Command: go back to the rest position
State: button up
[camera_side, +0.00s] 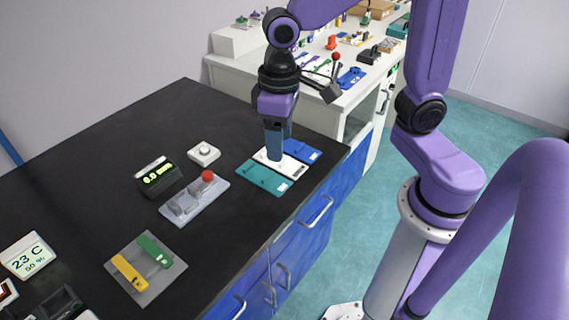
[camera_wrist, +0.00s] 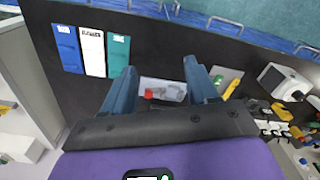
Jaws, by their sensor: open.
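My gripper (camera_side: 276,142) is above the black bench top (camera_side: 120,150), over the teal, white and blue plates near the bench's right edge. In the side view the fingers point down and overlap the white plate (camera_side: 292,169); I cannot tell the exact height above it. In the wrist view my gripper (camera_wrist: 165,80) shows two blue-grey fingers apart with nothing held between them. The teal plate (camera_wrist: 118,58), the white plate (camera_wrist: 92,50) and the blue plate (camera_wrist: 67,47) lie side by side at the upper left.
A grey device with a red knob (camera_side: 207,176) stands left of the plates, beside a small display box (camera_side: 158,177) and a white knob unit (camera_side: 204,153). A grey base with yellow and green levers (camera_side: 146,266) is at the front. A cluttered white bench stands behind.

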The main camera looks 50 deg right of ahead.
jog(key=s+d+n, duration=0.3)
jog(key=s+n, duration=0.1)
jog(key=s, duration=0.2)
jog(key=s+d+f+n, duration=0.1)
jog(key=s+d+n, duration=0.3)
jog(key=s, duration=0.3)
jog(key=shift+s+d+f, duration=0.15)
jog(key=shift+s+f, duration=0.1)
jog(key=shift+f, duration=0.05)
